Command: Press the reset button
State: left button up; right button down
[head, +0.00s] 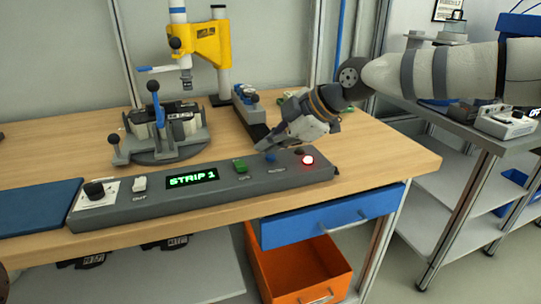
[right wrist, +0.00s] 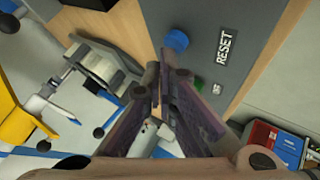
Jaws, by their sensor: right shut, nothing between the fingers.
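A grey control panel (head: 130,207) lies along the front of the wooden bench. Its blue button (head: 271,157) is near the right end. In the right wrist view the blue button (right wrist: 176,41) stands beside the RESET label (right wrist: 227,46). My right gripper (head: 264,146) is over the panel, just behind and above the blue button, pointing down. In the right wrist view the shut, empty fingers (right wrist: 162,76) end close to the button, with a small gap showing in the picture. Whether they touch is not clear in the head view. My left gripper is not in view.
A clamp fixture (head: 163,133) and a yellow press (head: 207,44) stand behind. A blue drawer (head: 325,219) is below.

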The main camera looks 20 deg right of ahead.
aim_at(270, 158)
jog(key=shift+f, duration=0.5)
dwell(0.6)
jog(key=shift+r, duration=0.15)
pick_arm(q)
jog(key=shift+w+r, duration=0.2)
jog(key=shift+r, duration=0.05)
pick_arm(e)
jog(key=shift+r, duration=0.8)
jog(key=shift+r+p, duration=0.65)
jog(key=shift+r, duration=1.95)
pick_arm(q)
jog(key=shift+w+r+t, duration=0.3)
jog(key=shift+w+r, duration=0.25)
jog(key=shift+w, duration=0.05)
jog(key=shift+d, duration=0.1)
pick_arm(e)
jog(key=shift+f, duration=0.15)
